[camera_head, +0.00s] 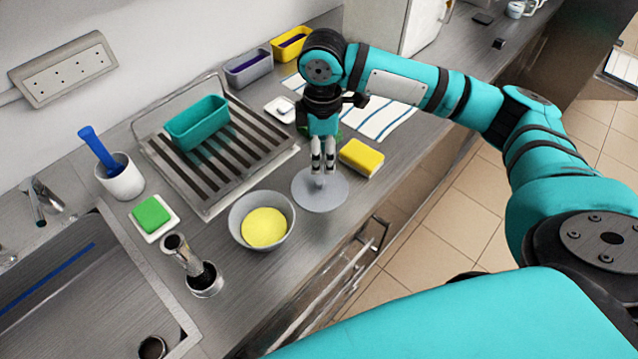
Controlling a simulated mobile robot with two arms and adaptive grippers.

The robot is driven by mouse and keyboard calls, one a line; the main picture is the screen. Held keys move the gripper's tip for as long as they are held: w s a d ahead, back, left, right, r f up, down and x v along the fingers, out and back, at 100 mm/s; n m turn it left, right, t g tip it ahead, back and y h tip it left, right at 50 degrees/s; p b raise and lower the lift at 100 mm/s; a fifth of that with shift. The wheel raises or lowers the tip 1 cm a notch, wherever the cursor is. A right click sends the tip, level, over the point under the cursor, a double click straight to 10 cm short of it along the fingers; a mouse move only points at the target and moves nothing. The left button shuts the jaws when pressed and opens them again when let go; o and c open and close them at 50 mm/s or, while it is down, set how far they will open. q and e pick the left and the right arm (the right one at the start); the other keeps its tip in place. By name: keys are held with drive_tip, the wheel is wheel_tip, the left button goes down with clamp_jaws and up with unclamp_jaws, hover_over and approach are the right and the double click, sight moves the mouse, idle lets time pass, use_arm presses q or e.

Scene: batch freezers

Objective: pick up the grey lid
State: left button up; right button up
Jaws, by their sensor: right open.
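The grey lid (322,201) is a flat round disc lying on the steel counter, right of a grey bowl. A small knob seems to stand at its middle, partly hidden by the fingers. My right gripper (322,173) points down over the lid's centre, with its fingertips at the knob. The fingers are open and look close together; whether they touch the knob I cannot tell. The left gripper is not in view.
A grey bowl (246,206) with yellow contents stands just left of the lid. A yellow sponge (361,157) lies close behind on the right. A drying rack (223,172) holds a teal container (197,123). The counter's front edge and an open drawer (352,262) are near.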

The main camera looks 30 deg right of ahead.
sight(320, 180)
wheel_tip(320, 180, down, 3)
drive_tip(key=shift+r, duration=0.15)
drive_tip(key=shift+f, duration=0.55)
drive_tip(key=shift+a+f+p, duration=0.1)
drive_tip(key=shift+f+p, duration=0.25)
wheel_tip(320, 180, down, 4)
drive_tip(key=shift+a+f+p, duration=0.1)
drive_tip(key=shift+f+p, duration=0.05)
drive_tip(key=shift+p, duration=0.35)
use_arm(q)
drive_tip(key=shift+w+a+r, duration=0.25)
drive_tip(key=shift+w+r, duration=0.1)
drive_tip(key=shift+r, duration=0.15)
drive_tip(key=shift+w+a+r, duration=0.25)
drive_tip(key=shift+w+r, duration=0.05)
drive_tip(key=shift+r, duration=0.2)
use_arm(e)
drive_tip(key=shift+c, duration=0.3)
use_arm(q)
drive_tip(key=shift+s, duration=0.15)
use_arm(e)
clamp_jaws()
